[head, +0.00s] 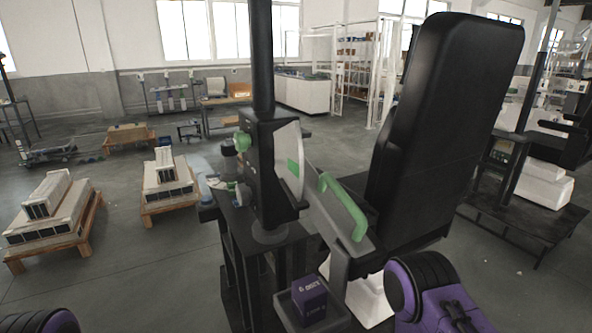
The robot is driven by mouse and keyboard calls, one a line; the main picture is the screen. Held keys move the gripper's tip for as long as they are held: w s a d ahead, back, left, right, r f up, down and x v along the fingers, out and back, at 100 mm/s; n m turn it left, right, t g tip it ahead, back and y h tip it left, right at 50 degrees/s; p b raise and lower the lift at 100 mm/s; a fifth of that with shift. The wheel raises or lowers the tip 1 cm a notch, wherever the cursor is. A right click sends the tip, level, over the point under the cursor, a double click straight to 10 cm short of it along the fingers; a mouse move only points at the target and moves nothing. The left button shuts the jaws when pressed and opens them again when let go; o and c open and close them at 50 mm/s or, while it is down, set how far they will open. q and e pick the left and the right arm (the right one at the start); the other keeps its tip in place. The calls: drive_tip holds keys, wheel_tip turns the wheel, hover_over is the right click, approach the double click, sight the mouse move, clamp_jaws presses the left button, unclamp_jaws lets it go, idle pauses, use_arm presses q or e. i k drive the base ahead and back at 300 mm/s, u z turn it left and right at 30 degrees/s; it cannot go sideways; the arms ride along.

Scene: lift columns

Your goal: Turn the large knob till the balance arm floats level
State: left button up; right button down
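A dark upright column (262,55) carries a black head block (267,165) in the middle of the head view. A green knob (242,141) sticks out from the block's left side; I cannot tell for certain that it is the large knob. A pale disc (290,160) with a green patch is on the block's right side. The arm to the right has a green handle (343,206) and a large black padded panel (440,110), which leans to the right. Neither gripper shows. Only purple-and-black parts of my arms show at the bottom left and bottom right.
A purple box (309,297) sits in a dark tray (336,318) below the column. Small items crowd a dark stand left of the block. Pallets with white units (60,205) stand at the left. Another black lift device (500,150) stands at the right. Grey floor lies clear at lower left.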

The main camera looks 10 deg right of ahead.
sight(243, 194)
drive_tip(key=z, duration=1.25)
drive_tip(key=k, duration=0.8)
drive_tip(key=u, duration=0.6)
drive_tip(key=i, duration=1)
